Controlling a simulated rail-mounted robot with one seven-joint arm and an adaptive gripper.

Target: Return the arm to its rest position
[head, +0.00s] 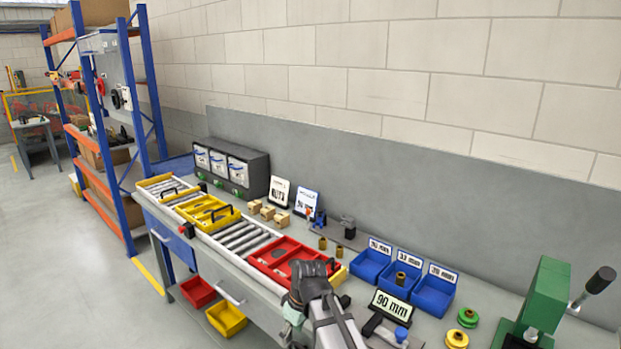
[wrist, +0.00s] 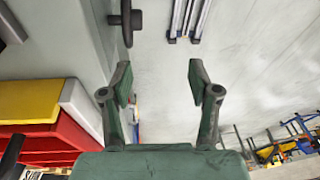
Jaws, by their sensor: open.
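My gripper (wrist: 160,78) is open in the wrist view, with its two green fingers spread apart and nothing between them. Grey floor shows beyond the fingers. In the head view my arm stands at the bottom centre, at the front edge of the bench (head: 262,293). The greenish gripper end there is small and partly hidden by my wrist. A red tray (head: 262,266) lies on the roller track just behind and left of my wrist; part of it is covered by the arm.
A yellow tray (head: 228,218) sits farther along the rollers (head: 243,236). Blue bins (head: 434,295), a 90 mm sign (head: 391,306) and a green press (head: 545,300) stand to the right. Red (head: 197,291) and yellow (head: 226,319) bins are below the bench. The left floor is clear.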

